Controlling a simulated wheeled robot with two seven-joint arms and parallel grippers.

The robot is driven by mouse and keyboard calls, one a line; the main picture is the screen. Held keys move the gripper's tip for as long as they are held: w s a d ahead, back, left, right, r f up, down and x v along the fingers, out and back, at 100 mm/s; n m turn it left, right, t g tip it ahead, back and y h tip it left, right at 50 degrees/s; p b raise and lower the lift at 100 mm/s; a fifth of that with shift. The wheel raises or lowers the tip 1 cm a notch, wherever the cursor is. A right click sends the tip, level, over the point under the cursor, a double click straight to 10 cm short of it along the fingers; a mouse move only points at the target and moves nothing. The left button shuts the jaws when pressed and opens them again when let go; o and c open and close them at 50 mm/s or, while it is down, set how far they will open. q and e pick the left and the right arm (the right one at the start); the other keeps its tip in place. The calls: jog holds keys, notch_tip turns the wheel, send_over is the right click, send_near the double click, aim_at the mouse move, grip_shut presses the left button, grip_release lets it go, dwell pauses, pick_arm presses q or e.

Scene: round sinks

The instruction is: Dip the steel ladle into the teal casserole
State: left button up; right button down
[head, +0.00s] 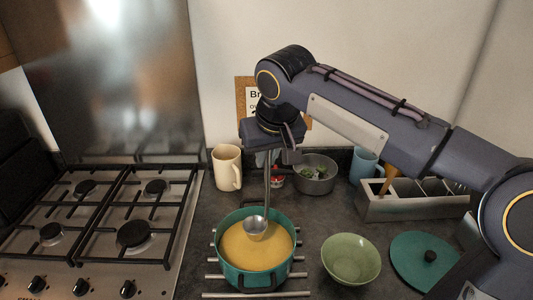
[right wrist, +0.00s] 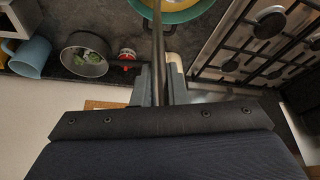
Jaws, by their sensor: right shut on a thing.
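The teal casserole (head: 229,274) stands on a metal rack on the dark counter and holds a yellow-orange liquid. The steel ladle (head: 257,226) hangs upright, with its bowl over the liquid inside the casserole's rim; I cannot tell whether the bowl touches the surface. My right gripper (head: 270,150) is above and behind the casserole, shut on the upper handle of the ladle. In the right wrist view the ladle handle (right wrist: 157,45) runs between the fingers of my right gripper (right wrist: 158,85) toward the casserole (right wrist: 172,16) at the top edge. My left gripper is not in view.
A gas hob (head: 100,215) is left of the casserole. A green bowl (head: 351,259) and teal lid (head: 424,262) lie to the right. Behind stand a cream mug (head: 227,168), grey pot (head: 315,175), blue mug (head: 363,165) and a steel utensil holder (head: 415,208).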

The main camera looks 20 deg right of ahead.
aim_at(267, 188)
jog(key=shift+f+b, duration=3.1)
jog(key=shift+f, duration=1.3)
jog(key=shift+r, duration=0.15)
dwell(1.1)
